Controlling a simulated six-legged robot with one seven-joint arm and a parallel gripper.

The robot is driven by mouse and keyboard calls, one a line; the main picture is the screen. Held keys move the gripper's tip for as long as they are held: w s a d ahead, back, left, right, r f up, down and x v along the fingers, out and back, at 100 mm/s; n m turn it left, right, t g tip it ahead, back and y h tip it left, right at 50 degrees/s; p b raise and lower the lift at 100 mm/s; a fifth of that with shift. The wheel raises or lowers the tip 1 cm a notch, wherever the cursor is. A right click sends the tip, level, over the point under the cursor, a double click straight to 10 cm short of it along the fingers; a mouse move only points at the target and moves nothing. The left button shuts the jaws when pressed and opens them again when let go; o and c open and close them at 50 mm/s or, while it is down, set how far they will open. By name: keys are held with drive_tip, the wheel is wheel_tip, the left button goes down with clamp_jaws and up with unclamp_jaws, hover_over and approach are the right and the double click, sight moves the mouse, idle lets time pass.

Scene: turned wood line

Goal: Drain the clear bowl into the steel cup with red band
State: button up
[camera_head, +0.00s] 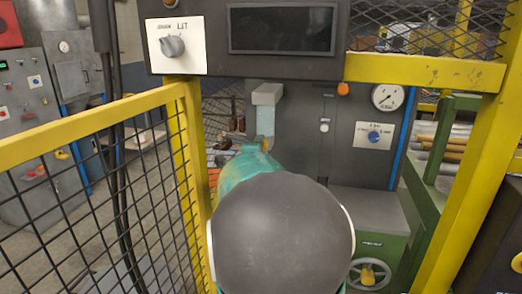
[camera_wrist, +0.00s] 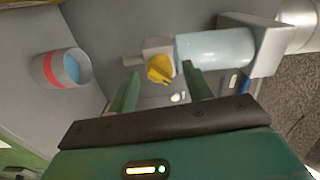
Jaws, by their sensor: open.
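The clear bowl (camera_wrist: 215,48) is a pale bluish cylinder hanging from a grey block (camera_wrist: 262,45); it also shows in the head view (camera_head: 265,121). The wrist view is turned sideways, with the bowl's top to the right. At its lower end is a grey fitting with a yellow knob (camera_wrist: 160,68). The steel cup with red band (camera_wrist: 48,71) stands on a grey surface, its mouth toward the bowl and bluish inside. My gripper (camera_wrist: 159,70) is open, its green fingers appearing on either side of the yellow knob; contact is unclear. My arm hides the gripper and cup in the head view.
A yellow mesh guard (camera_head: 95,130) stands on the left, and a yellow post (camera_head: 480,150) on the right. A dark control box (camera_head: 270,40) hangs above. Behind is a dark panel with a gauge (camera_head: 388,97). A green-framed rack (camera_head: 435,165) stands at right.

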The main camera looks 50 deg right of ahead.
drive_tip(key=v, duration=0.7)
drive_tip(key=shift+s, duration=0.1)
idle(0.4)
